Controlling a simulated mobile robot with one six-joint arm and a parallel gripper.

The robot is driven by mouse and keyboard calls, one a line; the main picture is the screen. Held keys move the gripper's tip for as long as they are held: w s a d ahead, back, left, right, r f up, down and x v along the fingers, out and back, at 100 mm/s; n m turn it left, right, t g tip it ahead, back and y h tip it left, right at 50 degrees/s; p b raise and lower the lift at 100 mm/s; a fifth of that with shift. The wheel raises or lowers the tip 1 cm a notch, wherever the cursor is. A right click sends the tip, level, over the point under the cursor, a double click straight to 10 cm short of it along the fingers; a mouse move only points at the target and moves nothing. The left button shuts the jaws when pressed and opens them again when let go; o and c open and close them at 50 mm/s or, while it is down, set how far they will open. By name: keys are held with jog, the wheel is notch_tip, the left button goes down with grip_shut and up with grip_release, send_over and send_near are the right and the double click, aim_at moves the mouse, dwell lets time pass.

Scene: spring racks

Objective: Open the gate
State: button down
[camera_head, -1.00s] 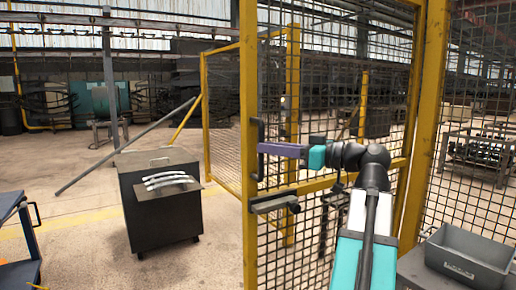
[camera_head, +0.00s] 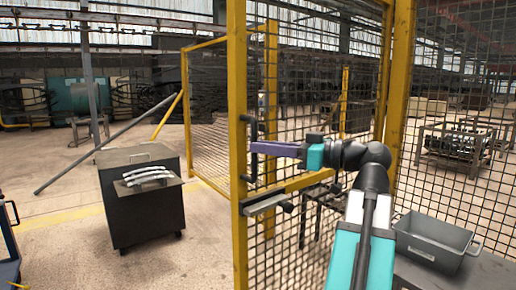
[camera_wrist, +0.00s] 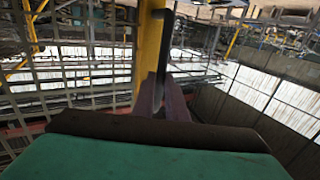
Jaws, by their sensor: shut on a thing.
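The gate (camera_head: 237,85) is a yellow-framed panel of dark wire mesh, standing in front of me. Its dark vertical handle (camera_head: 249,145) is on the yellow upright at the panel's left edge. My gripper (camera_head: 258,148), with purple fingers and a teal body, reaches in from the right and is shut on the handle. A grey horizontal latch bar (camera_head: 265,203) with a dark knob sits below the handle. In the wrist view the purple fingers (camera_wrist: 165,100) close around the dark handle bar (camera_wrist: 160,72), beside the yellow upright (camera_wrist: 148,45). The fingers hide part of the handle.
A dark wheeled cabinet (camera_head: 142,205) with pale curved pieces on top stands left of the gate. A grey bin (camera_head: 434,243) is at the lower right. A yellow post (camera_head: 398,85) and fixed mesh stand right. Open floor lies between cabinet and gate.

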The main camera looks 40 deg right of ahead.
jog(key=shift+d+r, duration=0.1)
jog(key=shift+d, duration=0.2)
jog(key=c, duration=1.8)
grip_release()
jog(key=shift+d, duration=0.1)
jog(key=shift+o, duration=0.2)
jog(key=shift+a, duration=0.2)
jog(key=v, duration=1.4)
jog(key=shift+p, duration=0.3)
jog(key=shift+s+a, duration=0.1)
